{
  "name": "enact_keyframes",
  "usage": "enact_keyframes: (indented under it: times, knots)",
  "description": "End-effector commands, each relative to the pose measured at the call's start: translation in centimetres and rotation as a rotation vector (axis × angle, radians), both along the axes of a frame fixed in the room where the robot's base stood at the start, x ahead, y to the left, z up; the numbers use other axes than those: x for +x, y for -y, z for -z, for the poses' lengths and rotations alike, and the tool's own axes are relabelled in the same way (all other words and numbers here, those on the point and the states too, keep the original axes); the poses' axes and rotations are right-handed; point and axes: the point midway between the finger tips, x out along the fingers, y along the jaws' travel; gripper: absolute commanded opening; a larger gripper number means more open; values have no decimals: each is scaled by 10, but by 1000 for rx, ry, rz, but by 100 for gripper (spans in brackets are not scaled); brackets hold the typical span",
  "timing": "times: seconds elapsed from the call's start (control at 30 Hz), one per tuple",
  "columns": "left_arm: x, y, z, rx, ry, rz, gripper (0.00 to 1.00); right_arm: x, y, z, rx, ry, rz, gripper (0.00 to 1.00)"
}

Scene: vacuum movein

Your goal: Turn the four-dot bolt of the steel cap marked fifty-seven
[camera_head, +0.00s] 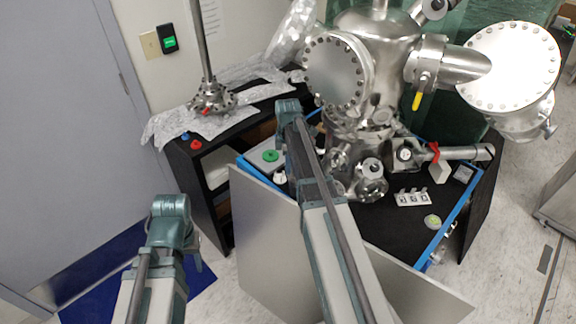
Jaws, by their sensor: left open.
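Two round steel caps with bolts around their rims face me on the steel vacuum chamber (378,40). One is the left cap (336,74), the other the larger right cap (508,68). No number or dot marks are legible, so I cannot tell which is fifty-seven or which bolt has four dots. My left gripper (172,222) is open at the lower left, well apart from both caps. My right arm reaches up the middle, and its end with the right gripper (288,108) is just below left of the left cap; its fingers cannot be made out.
A black bench (410,232) with blue edging stands under the chamber. A steel rod (200,45) with a flange stands on foil at the left. Floor is free at left front.

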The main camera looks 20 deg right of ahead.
Motion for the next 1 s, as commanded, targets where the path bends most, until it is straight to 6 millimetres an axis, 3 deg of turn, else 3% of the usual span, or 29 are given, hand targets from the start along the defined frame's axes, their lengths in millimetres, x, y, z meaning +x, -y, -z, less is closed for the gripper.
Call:
enact_keyframes:
  times: [0.03, 0.1, 0.53, 1.0]
  knots:
    - [0, 0, 0, 0, 0, 0, 50, 0, 0, 0, 0, 0, 0, 10]
    - [0, 0, 0, 0, 0, 0, 50, 0, 0, 0, 0, 0, 0, 0]
    - [0, 0, 0, 0, 0, 0, 50, 0, 0, 0, 0, 0, 30, 0]
    - [0, 0, 0, 0, 0, 0, 50, -1, 0, 0, 0, 0, 326, 0]
